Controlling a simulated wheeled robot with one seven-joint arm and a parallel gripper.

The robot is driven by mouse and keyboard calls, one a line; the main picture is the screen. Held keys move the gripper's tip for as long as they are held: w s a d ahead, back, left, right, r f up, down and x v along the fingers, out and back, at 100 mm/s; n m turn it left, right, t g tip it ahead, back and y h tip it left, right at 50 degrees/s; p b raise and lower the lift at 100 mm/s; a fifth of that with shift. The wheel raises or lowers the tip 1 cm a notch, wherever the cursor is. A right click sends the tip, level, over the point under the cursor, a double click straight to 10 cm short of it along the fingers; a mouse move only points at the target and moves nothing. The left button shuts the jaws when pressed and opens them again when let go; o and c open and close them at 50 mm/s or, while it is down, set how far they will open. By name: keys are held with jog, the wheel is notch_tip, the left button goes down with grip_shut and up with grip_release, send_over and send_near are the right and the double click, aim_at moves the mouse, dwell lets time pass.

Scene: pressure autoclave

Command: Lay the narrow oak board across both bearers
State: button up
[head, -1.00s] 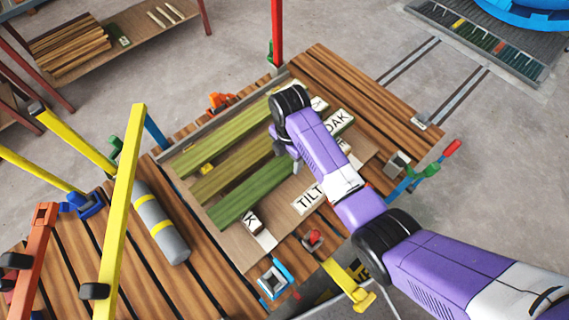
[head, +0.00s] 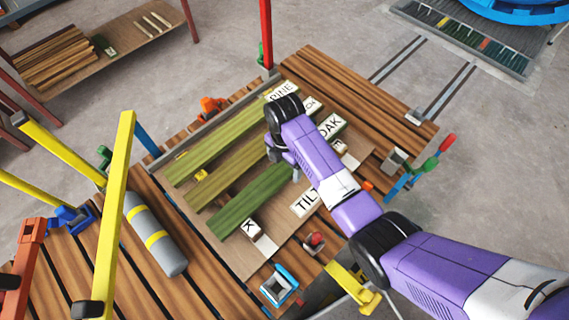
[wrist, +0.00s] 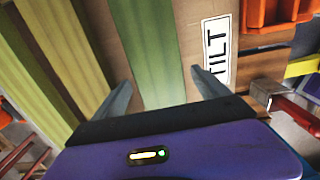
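Three greenish boards lie side by side on a brown panel (head: 225,258) in the head view. The nearest board (head: 245,205) ends by the OAK label (head: 331,126); my arm partly hides it. The other two are the middle board (head: 225,180) and the far board (head: 215,147), the latter by the PINE label. My gripper (wrist: 162,92) is open and empty in the wrist view. Its fingers stand on either side of a green board (wrist: 160,50), with gaps on both sides. Small pale blocks, one (head: 260,238) marked K, lie near the boards; I cannot tell whether these are the bearers.
A TILT label (head: 304,203) lies right of the nearest board. A grey cylinder (head: 155,235) with yellow bands lies at left, beside yellow posts (head: 115,200). Blue and red clamps (head: 279,286) line the front edge. Bare slats (head: 360,95) lie at the back right.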

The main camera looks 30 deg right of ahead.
aim_at(285, 167)
jog(key=shift+r, duration=0.15)
notch_tip(285, 167, up, 12)
dwell(0.5)
